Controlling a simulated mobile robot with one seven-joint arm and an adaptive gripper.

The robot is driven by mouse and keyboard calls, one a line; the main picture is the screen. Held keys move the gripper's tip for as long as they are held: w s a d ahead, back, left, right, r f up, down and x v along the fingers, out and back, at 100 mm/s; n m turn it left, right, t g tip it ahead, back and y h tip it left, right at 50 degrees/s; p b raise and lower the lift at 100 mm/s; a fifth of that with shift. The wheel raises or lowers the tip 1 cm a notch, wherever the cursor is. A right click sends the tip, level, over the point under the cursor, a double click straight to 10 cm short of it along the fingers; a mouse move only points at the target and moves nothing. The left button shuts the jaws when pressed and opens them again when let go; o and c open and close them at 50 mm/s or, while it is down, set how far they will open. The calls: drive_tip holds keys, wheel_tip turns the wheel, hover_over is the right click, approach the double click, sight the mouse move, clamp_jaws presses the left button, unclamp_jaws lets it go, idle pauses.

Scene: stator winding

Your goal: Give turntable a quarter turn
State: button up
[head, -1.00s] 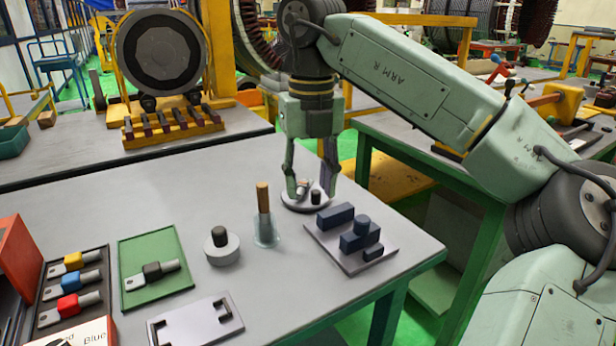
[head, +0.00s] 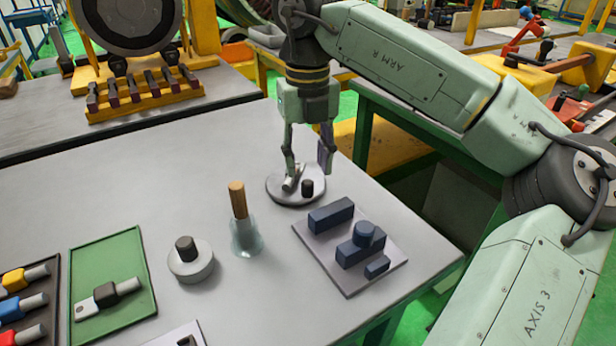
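The turntable, a flat round grey disc (head: 285,198), lies on the grey table near its far right edge. It bears a short black knob (head: 307,188) and a light metal pin-like piece (head: 292,184) to the knob's left. My gripper (head: 307,179) points down over the disc, with its two fingers apart. The left fingertip is close to the metal piece; I cannot tell whether they touch. The right finger is behind and right of the knob, with a visible gap. Nothing is seen clamped between the fingers.
A plate with dark blue blocks (head: 342,272) lies just right of the turntable. A wooden-handled brush in a glass (head: 245,235) and a white disc with black knob (head: 190,262) stand to the left. A green tray (head: 88,255) lies farther left.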

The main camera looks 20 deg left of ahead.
sight(308, 183)
wheel_tip(308, 183, down, 5)
idle(0.3)
clamp_jaws()
idle(0.5)
